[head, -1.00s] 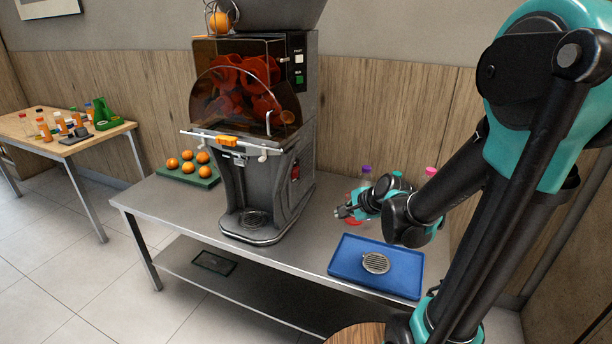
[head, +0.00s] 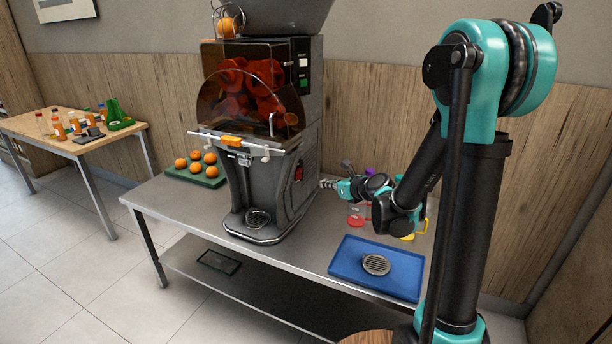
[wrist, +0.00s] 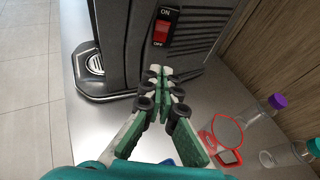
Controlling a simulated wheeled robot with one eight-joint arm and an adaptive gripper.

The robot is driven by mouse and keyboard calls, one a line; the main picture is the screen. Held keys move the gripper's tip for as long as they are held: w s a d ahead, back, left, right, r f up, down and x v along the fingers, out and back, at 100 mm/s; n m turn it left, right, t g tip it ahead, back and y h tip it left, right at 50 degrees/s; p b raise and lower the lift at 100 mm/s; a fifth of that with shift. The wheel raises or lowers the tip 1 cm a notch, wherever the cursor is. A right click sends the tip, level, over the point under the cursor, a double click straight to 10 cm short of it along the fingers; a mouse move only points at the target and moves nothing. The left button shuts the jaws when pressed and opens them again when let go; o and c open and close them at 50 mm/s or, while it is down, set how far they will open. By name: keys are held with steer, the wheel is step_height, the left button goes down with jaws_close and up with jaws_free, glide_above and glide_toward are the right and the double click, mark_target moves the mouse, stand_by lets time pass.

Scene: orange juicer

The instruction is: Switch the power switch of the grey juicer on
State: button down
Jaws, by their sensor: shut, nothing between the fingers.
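The grey juicer (head: 268,130) stands on the steel table. Its red power switch (wrist: 161,30) is on the side panel, with ON above it and OFF below it in the wrist view. The switch also shows in the head view (head: 298,174). I cannot tell which end of the rocker is pressed in. My gripper (wrist: 160,70) is shut and empty, its fingertips pointing toward the juicer's side, just below the switch in the wrist view. In the head view my gripper (head: 324,183) is to the right of the switch, apart from the juicer as far as I can see.
A blue tray (head: 346,273) with a round metal grate lies at the table's front right. A bottle with a purple cap (wrist: 278,101) and a red-rimmed jug (wrist: 226,132) stand right of my gripper. A green tray of oranges (head: 171,178) is left of the juicer.

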glide_toward(301, 170)
steer(key=w+a+f, duration=0.1)
steer(key=f, duration=0.1)
steer(key=w+a+f, duration=0.2)
steer(key=shift+w+a+f, duration=0.15)
steer(key=shift+w+f, duration=0.05)
steer(key=shift+w, duration=0.05)
steer(key=shift+w+a+r, duration=0.3)
steer(key=shift+w+a, duration=0.05)
steer(key=shift+w, duration=0.15)
steer(key=shift+w+a+r, duration=0.3)
steer(key=shift+w, duration=0.05)
steer(key=shift+r, duration=0.15)
steer(key=shift+r, duration=0.65)
